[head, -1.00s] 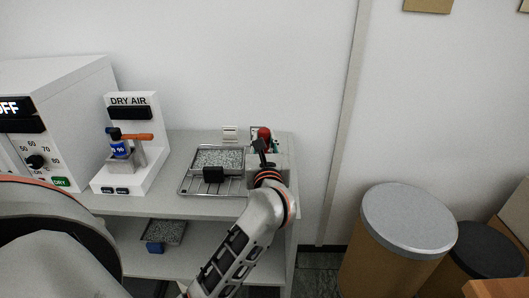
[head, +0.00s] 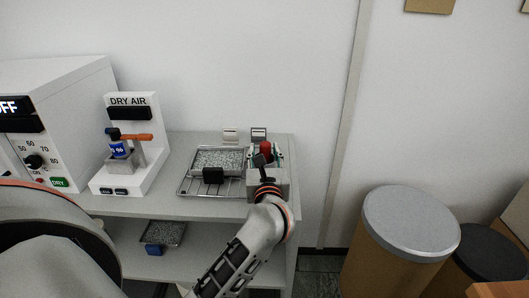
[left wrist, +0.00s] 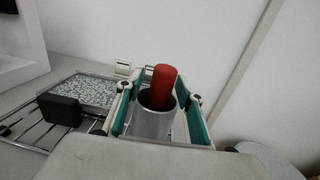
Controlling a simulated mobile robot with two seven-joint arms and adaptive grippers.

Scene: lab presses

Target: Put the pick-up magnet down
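The pick-up magnet (head: 265,147) shows its red top at the right end of the upper shelf. In the left wrist view the magnet (left wrist: 164,85) has a red rod standing in a grey metal cylinder, slightly tilted in the picture. My left gripper (head: 267,154) has its green-padded fingers on both sides of the cylinder and appears shut on it. In the left wrist view the gripper (left wrist: 160,112) hides the magnet's lower end, so I cannot tell whether it touches the shelf. My right gripper is not in view.
A wire rack (head: 189,188) with a tray of grey granules (head: 217,159) is just left of the gripper. Small white stands (head: 230,136) are behind. The DRY AIR unit (head: 129,101) is further left. Lidded drums (head: 410,222) stand on the right.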

